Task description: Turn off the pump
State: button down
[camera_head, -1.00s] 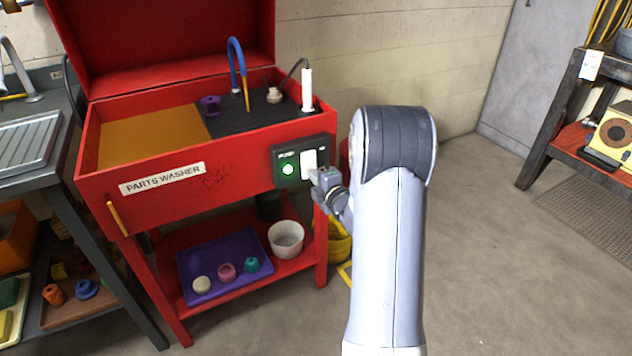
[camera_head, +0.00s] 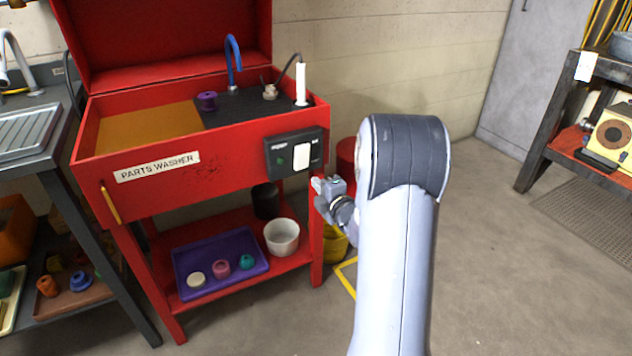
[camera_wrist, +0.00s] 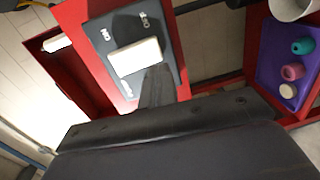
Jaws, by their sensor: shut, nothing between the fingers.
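The red parts washer (camera_head: 215,152) stands with its lid up. On its front right is a dark pump switch box (camera_head: 280,163) with a white rocker (camera_head: 302,156). The round lamp (camera_head: 280,160) on the box is dark.
The lower shelf holds a purple tray (camera_head: 213,283) with small coloured parts and a white bucket (camera_head: 281,237). A sink bench (camera_head: 25,135) stands at left. A workbench (camera_head: 580,130) stands at right. Bare floor (camera_head: 480,270) lies between washer and workbench.

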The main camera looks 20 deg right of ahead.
jog(key=s+f, duration=0.1)
jog(key=s, duration=0.6)
jog(key=shift+s+d, duration=0.15)
jog(key=shift+s, duration=0.1)
jog(key=shift+w, duration=0.15)
